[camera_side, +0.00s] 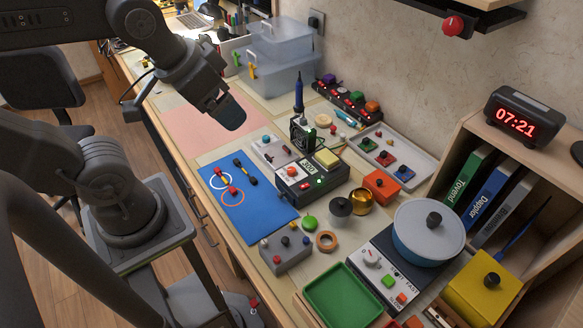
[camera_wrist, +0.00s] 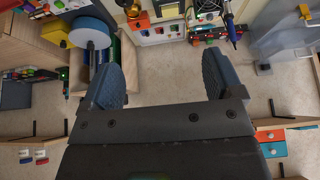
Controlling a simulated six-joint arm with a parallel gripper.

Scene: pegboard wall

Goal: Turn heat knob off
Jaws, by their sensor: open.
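My gripper (camera_side: 228,112) hangs in the air at the upper left of the workbench, well apart from all knobs. In the wrist view its two blue-grey fingers (camera_wrist: 162,60) are spread, with nothing between them. A dark station with a lit display (camera_side: 308,165) has an orange-red knob (camera_side: 292,171). No heat label is readable, so I cannot tell which knob is the heat knob. Knob settings are too small to read.
A blue-sided pot (camera_side: 405,250) with a pale lid stands on the hot plate. A blue soldering iron (camera_side: 299,94) stands upright behind the station. A blue mat (camera_side: 245,205), a green tray (camera_side: 343,296) and a yellow box (camera_side: 485,290) are nearby. The pink mat (camera_side: 205,128) is clear.

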